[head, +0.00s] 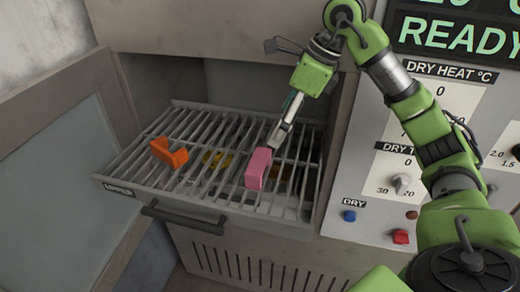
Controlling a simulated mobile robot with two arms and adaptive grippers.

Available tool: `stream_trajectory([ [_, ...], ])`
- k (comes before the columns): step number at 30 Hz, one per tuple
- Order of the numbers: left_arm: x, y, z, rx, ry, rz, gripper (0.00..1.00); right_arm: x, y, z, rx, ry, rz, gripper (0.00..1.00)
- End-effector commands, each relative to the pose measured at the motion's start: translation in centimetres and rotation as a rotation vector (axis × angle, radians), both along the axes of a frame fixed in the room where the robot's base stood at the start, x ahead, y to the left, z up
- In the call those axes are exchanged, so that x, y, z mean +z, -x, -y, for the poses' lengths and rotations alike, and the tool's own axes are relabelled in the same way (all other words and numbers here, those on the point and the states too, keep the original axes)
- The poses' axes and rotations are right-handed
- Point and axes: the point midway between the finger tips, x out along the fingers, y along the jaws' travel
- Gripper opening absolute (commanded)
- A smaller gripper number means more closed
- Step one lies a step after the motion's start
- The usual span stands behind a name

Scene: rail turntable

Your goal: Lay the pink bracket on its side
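The pink bracket (258,168) stands on the wire rack (213,201) that is pulled out of the open chamber, right of the rack's middle. My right gripper (275,140) reaches down from the upper right, with its fingertips at the bracket's top right edge. It is seen nearly side-on, so I cannot tell whether it is open or shut, or whether it touches the bracket. My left gripper is not in view.
An orange bracket (169,152) rests on the rack's left part. Yellow pieces (217,160) show below the bars. The open door (70,175) is at left. The control panel (385,205), with knobs and buttons, is at right. A handle (183,217) crosses the rack's front.

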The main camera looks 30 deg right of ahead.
Motion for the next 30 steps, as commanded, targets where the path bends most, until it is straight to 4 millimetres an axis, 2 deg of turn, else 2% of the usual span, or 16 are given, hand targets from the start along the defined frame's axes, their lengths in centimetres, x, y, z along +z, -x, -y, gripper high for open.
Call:
stream_trajectory([
  [4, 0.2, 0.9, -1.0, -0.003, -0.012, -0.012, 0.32, -1.4, -0.3, -0.4, 0.002, 0.001, -0.004, 0.96],
  [9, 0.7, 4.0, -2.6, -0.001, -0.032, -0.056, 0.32, -4.3, -1.2, -1.3, 0.003, -0.001, -0.006, 0.96],
  [12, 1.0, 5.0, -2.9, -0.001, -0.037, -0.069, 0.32, -5.9, -1.7, -1.8, 0.002, -0.002, -0.005, 0.96],
  [16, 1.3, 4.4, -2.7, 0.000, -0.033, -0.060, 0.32, -7.4, -2.2, -2.2, 0.002, -0.002, -0.003, 0.96],
  [23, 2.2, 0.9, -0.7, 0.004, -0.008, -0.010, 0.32, -8.5, -2.4, -2.7, 0.002, -0.002, -0.003, 0.96],
  [26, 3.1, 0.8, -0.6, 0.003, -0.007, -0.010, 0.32, -9.5, -2.4, -3.2, 0.002, -0.002, -0.005, 0.96],
  [30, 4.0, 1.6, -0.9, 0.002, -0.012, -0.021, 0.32, -11.2, -2.8, -3.8, 0.002, -0.003, -0.005, 0.96],
])
